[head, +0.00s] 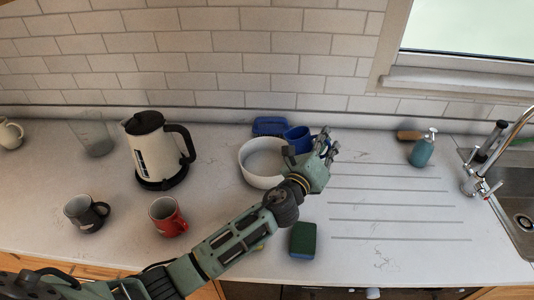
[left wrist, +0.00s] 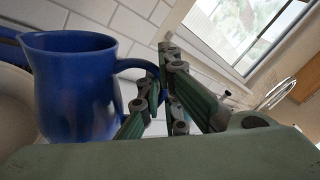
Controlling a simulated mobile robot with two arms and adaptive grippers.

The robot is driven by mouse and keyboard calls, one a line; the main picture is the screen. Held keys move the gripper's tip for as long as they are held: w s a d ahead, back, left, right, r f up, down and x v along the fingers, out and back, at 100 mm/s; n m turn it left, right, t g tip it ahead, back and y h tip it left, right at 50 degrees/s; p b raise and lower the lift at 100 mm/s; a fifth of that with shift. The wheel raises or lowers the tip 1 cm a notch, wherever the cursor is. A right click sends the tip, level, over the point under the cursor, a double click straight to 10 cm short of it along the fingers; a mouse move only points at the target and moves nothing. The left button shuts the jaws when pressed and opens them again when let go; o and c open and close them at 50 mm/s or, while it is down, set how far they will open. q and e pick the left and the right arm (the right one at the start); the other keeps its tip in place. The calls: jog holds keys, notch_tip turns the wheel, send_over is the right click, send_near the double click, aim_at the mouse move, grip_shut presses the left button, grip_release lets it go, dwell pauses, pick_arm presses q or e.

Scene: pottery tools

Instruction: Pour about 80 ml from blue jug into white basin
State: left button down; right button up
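The blue jug (head: 296,137) is behind and to the right of the white basin (head: 247,169) in the head view. It looks upright; its base is hidden there. My left gripper (head: 327,147) is at the jug's right, on the handle side, with its arm crossing in front of the basin's right edge. In the left wrist view the jug (left wrist: 75,90) fills the left part, and the basin (left wrist: 12,112) shows at the left edge. The left fingers (left wrist: 153,85) look parted with the handle between them; firm contact is not visible. My right gripper is not in view.
A kettle (head: 150,150), red mug (head: 167,217), dark mug (head: 86,213) and clear glass container (head: 93,137) stand left. A blue item (head: 270,126) lies behind the basin, a green sponge (head: 303,240) in front. Soap bottle (head: 422,151) and sink (head: 515,205) are right; the grooved counter is clear.

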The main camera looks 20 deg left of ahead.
pick_arm(q)
jog(key=shift+s+d+f+m+g+p, duration=0.15)
jog(key=shift+d+f+m+p, duration=0.15)
jog(key=shift+d+f+m, duration=0.9)
jog(key=shift+s+d+f+m+g+p, duration=0.25)
jog(key=shift+d+f+m, duration=0.5)
jog(key=shift+m, duration=0.75)
jog(key=shift+w+d, duration=0.15)
